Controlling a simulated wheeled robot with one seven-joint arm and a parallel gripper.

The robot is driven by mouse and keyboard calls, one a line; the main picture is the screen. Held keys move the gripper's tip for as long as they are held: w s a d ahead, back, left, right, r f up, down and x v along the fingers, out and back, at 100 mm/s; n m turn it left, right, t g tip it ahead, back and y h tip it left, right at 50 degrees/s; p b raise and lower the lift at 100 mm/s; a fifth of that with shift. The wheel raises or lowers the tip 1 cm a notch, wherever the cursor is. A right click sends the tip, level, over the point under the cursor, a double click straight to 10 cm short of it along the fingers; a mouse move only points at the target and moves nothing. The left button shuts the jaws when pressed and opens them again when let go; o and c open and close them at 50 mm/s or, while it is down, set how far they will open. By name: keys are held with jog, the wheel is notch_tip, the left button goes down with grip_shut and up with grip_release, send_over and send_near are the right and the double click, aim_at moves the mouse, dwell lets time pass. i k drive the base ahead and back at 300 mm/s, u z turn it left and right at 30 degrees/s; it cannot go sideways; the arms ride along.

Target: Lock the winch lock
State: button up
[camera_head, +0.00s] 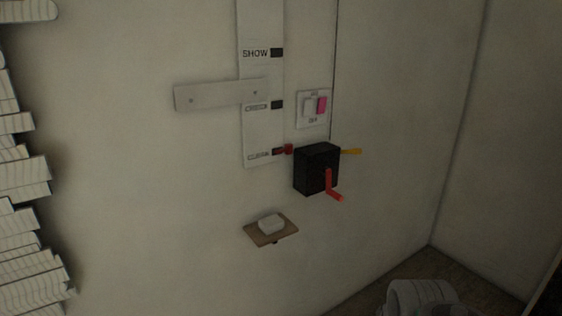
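A black winch box (316,169) is mounted on the wall right of centre. A red crank handle (331,184) sticks out of its front and points down. A small red piece (287,149) sits at the box's upper left, beside the lowest mark of a white strip. My gripper is not in view. A grey-white rounded part at the bottom right looks like my arm, well below the winch.
A white vertical strip (262,75) carries the word SHOW and dark marks. A pale horizontal bar (220,95) crosses it. A switch plate (314,107) has a pink rocker. A small wooden shelf (270,230) holds a white block (271,223). Stacked pale slats (22,180) line the left.

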aim_at(357, 151)
jog(key=u, duration=0.65)
jog(key=i, duration=1.7)
jog(key=z, duration=0.4)
jog(key=k, duration=0.5)
jog(key=u, duration=0.45)
jog(key=i, duration=0.6)
jog(key=z, duration=1.45)
